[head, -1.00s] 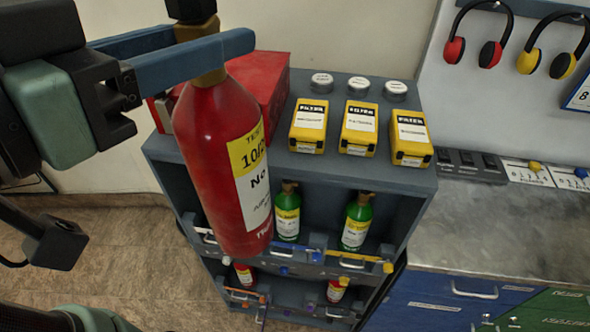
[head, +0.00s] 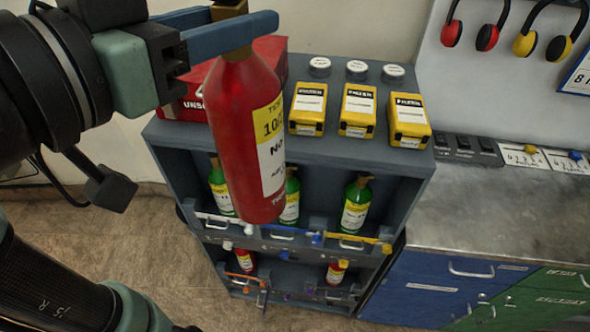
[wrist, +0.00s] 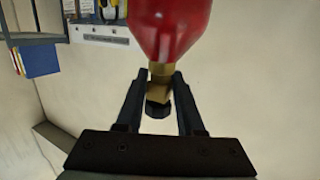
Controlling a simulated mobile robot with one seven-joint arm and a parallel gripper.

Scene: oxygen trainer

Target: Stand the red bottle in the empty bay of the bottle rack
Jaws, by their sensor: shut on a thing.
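My gripper (head: 238,36) is shut on the brass neck of the red bottle (head: 232,135), which hangs nearly upright in front of the bottle rack (head: 345,150). The wrist view shows the fingers (wrist: 158,92) on either side of the neck below the red body (wrist: 170,25). The bottle carries a yellow and white label. The rack's upper row holds green bottles at left (head: 221,190), middle, partly hidden by the held bottle (head: 291,200), and right (head: 355,207). The lower row shows red bottles at left (head: 245,261) and right (head: 337,272); the bay between them looks empty.
On the rack top stand a red case (head: 190,108), several yellow filter boxes (head: 308,108) and round white-topped cans (head: 357,69). Coloured latches run along the bay fronts (head: 350,240). A metal-topped bench (head: 480,220) stands at right. Floor at left is clear.

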